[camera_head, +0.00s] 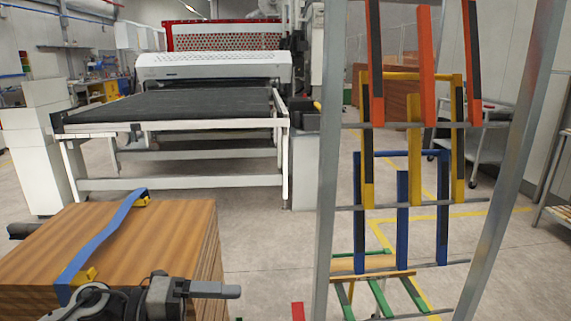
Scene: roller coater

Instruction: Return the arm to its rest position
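My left gripper (215,290) shows at the bottom of the head view, with a dark grey wrist and grey fingers pointing right. It appears in front of the near right part of a stack of brown wooden boards (170,240). The fingers are seen side-on as one block, so I cannot tell whether they are open or shut. No held object is visible. My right gripper is not in view.
A blue bar (100,240) with yellow end blocks lies across the stack. A grey metal rack (328,180) with red, yellow and blue uprights stands close at right. Behind are a roller conveyor table (170,106) and a white machine (213,66). Grey floor is open between.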

